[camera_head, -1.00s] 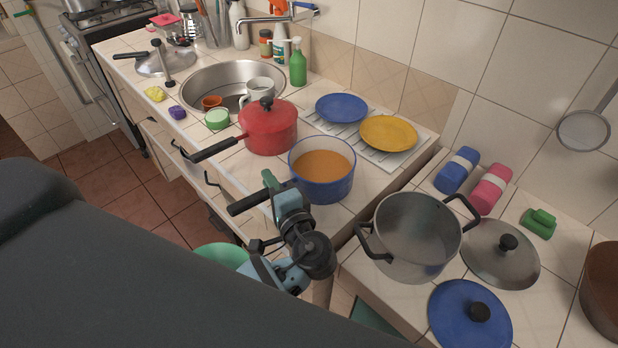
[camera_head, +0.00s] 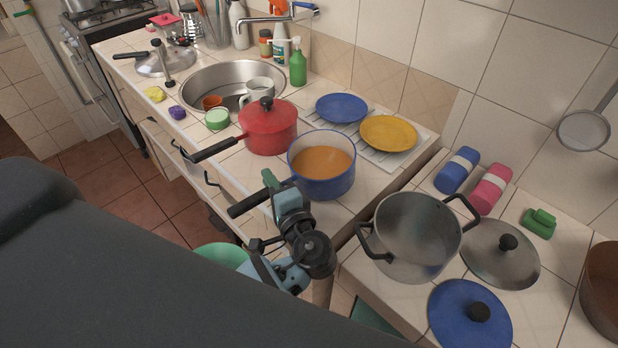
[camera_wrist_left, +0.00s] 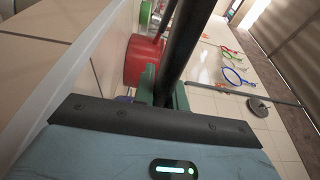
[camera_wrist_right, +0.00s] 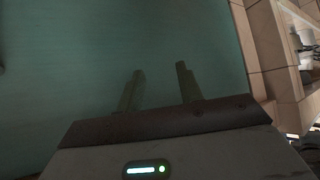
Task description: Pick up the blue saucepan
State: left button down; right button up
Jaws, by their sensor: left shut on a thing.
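The blue saucepan (camera_head: 346,184), with orange-brown contents, is at the counter's front right, in front of the drying plates. Its black handle (camera_head: 247,204) points to the front left. My left gripper (camera_head: 276,187) is shut on this handle near the pan. In the left wrist view the dark handle (camera_wrist_left: 184,42) runs between the green fingers, which it partly hides. The pan looks slightly raised and tilted, handle end lower; whether its base touches the counter I cannot tell. My right gripper (camera_wrist_right: 160,88) shows only in its wrist view, open and empty before a teal surface.
A red lidded pot (camera_head: 268,130) stands close behind the saucepan's left. A blue plate (camera_head: 341,107) and a yellow plate (camera_head: 388,132) lie on the rack behind. A large grey pot (camera_head: 416,262) stands to the right, past a gap between counters.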

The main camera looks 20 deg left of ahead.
pick_arm(q)
jog(key=shift+r, duration=0.35)
notch_tip(320, 180, up, 10)
jog(key=shift+f, duration=0.15)
jog(key=c, duration=2.2)
grip_release()
